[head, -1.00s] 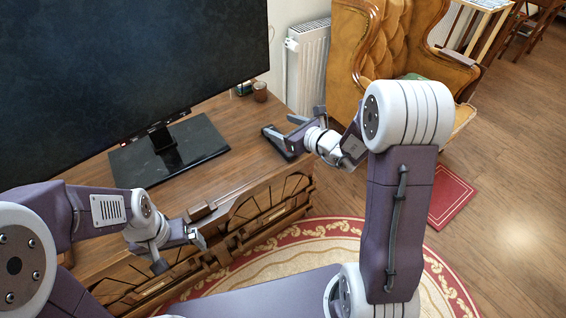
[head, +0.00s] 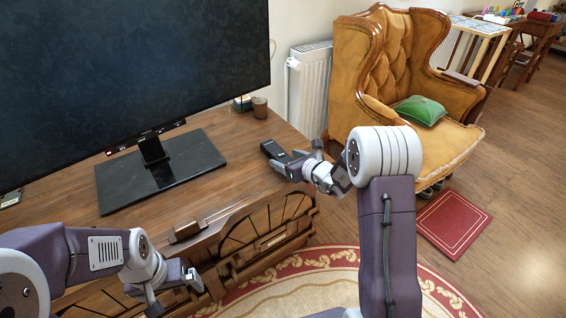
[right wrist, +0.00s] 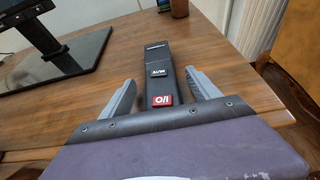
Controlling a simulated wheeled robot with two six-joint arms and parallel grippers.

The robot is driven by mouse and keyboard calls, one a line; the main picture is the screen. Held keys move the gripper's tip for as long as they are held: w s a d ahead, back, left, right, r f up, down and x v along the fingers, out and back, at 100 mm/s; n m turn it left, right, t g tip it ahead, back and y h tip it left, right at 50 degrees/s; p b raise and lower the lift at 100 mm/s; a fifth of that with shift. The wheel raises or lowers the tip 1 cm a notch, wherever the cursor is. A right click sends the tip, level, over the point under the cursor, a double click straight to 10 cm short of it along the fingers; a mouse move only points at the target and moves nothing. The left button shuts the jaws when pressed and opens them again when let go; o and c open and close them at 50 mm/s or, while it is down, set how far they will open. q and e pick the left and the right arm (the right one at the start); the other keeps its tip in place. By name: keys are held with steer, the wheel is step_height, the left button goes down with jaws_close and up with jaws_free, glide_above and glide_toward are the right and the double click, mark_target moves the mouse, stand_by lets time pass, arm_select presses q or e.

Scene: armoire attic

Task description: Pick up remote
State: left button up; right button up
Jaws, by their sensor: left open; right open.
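The remote (right wrist: 154,65) is a long dark bar with a red button and a white-marked button. It lies on the wooden cabinet top near its right edge. In the head view the remote (head: 272,150) shows at the right end of the cabinet, partly hidden by my right gripper. My right gripper (head: 290,162) is open; in the right wrist view its two grey fingers (right wrist: 160,92) stand on either side of the remote's near end. My left gripper (head: 181,282) is open and empty in front of the cabinet's carved front.
A large television on a black stand (head: 160,172) takes up the cabinet's left and middle. A small brown cup (head: 260,107) stands at the back corner. A radiator (head: 311,90) and a tan armchair (head: 400,70) with a green cushion (head: 420,110) are beyond. The cabinet top (head: 225,165) is bare between stand and remote.

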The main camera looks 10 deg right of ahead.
mark_target(283, 157)
steer(key=x, duration=0.2)
steer(key=shift+w+a+f, duration=0.1)
steer(key=shift+w+f, duration=0.1)
steer(key=shift+w, duration=0.1)
jaws_close()
arm_select(q)
steer(key=shift+f, duration=0.45)
steer(key=shift+r, duration=0.1)
arm_select(e)
steer(key=shift+r, duration=0.15)
steer(key=shift+r, duration=0.3)
step_height(283, 157, up, 4)
steer(key=shift+f+p, duration=0.15)
steer(key=shift+p, duration=1)
arm_select(q)
step_height(283, 157, up, 6)
steer(key=p, duration=0.4)
arm_select(e)
steer(key=w+d+r+v, duration=0.1)
steer(key=d+v, duration=0.1)
steer(key=v, duration=1.1)
steer(key=shift+r, duration=0.35)
